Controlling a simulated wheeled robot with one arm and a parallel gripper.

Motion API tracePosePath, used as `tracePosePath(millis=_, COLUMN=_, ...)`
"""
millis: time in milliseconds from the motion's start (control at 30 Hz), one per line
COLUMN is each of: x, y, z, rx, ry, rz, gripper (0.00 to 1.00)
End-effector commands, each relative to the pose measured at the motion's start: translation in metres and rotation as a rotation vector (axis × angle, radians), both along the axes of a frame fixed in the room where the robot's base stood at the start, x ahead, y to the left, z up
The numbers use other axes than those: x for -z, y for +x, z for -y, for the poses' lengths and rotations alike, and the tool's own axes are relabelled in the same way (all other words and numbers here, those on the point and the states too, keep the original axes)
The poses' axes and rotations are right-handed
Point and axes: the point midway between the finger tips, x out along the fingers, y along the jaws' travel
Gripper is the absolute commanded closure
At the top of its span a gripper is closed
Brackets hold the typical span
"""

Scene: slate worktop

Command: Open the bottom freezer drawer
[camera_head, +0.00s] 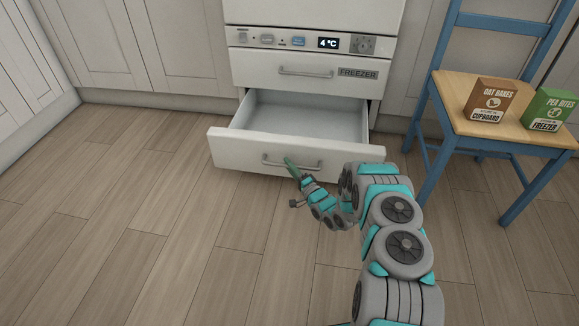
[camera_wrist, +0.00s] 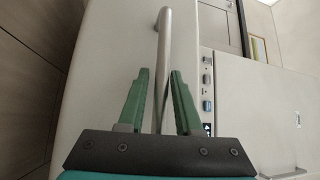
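The bottom freezer drawer (camera_head: 235,148) is pulled well out, and its empty white interior (camera_head: 300,118) shows. Its bar handle (camera_head: 310,166) is on the front panel. In the wrist view, the handle bar (camera_wrist: 164,40) runs between the two green fingers of my gripper (camera_wrist: 161,78). The fingers are apart, with a narrow gap visible on each side of the bar.
A closed upper drawer (camera_head: 260,75) labelled FREEZER is above, under a control panel (camera_head: 327,43) reading 4 °C. A blue chair (camera_head: 455,90) at the right holds an oat bakes box (camera_head: 489,100) and a green box (camera_head: 548,110). Floor at the left is clear.

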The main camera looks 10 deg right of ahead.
Motion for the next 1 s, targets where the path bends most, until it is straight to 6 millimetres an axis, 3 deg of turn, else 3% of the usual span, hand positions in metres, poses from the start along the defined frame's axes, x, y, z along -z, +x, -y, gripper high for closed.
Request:
tracePosePath(millis=133, x=-0.001, y=0.0, z=0.0, rx=0.0, ry=0.0, rz=0.001, gripper=0.51)
tracePosePath(millis=467, x=0.0, y=-0.005, z=0.003, rx=0.001, ry=0.001, rz=0.001, gripper=0.51)
tracePosePath(millis=800, x=0.007, y=-0.05, z=0.028, rx=0.002, ry=0.0, rz=-0.001, gripper=0.51)
tracePosePath(millis=1000, x=0.01, y=-0.066, z=0.036, rx=0.001, ry=0.001, rz=0.002, gripper=0.51)
